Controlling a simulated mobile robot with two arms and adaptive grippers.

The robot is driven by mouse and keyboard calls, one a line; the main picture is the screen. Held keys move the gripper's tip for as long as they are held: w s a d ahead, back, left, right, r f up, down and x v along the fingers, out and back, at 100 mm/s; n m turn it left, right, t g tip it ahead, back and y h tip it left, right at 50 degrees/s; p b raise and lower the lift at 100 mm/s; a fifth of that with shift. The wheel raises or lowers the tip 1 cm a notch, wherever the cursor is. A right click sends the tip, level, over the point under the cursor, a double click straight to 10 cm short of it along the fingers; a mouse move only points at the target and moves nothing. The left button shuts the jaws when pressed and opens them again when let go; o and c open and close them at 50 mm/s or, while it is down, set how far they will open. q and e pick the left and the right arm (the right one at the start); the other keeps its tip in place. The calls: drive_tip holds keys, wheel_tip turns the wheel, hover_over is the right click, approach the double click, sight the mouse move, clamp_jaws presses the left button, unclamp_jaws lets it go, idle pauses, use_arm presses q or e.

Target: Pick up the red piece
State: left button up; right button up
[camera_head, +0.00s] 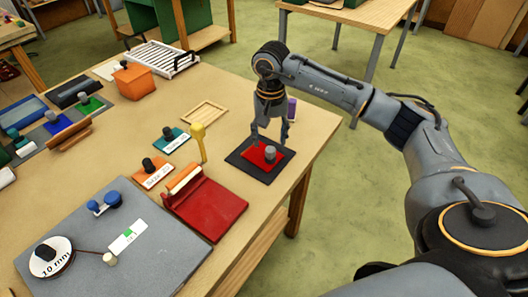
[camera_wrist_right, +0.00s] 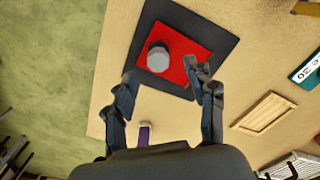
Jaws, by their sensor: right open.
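The red piece (camera_head: 258,158) is a flat red slab with a grey knob (camera_head: 269,153) on top. It lies on a dark square mat (camera_head: 239,162) near the table's right edge. In the right wrist view the red piece (camera_wrist_right: 178,70) and its grey knob (camera_wrist_right: 159,57) show just beyond the fingertips. My right gripper (camera_head: 270,136) is open and empty, above the far side of the red piece. In the wrist view its fingers (camera_wrist_right: 160,75) stand wide apart, with the knob ahead between them. My left gripper is not in view.
A yellow upright post (camera_head: 198,142) and a red hinged stand (camera_head: 210,207) are left of the mat. A purple object (camera_head: 291,108) stands behind the gripper. Teal and orange labelled plates (camera_head: 153,174) lie further left. A wooden frame (camera_head: 205,112) lies behind. The table edge is close on the right.

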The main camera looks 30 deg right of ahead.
sight(270, 149)
drive_tip(key=shift+w+f, duration=0.1)
drive_tip(key=shift+f, duration=0.4)
drive_tip(key=f+p, duration=0.1)
drive_tip(key=f, duration=0.1)
drive_tip(key=f+p, duration=0.1)
drive_tip(key=f, duration=0.1)
drive_tip(key=shift+s+d+f, duration=0.1)
drive_tip(key=shift+s+f, duration=0.1)
drive_tip(key=shift+f, duration=0.15)
clamp_jaws()
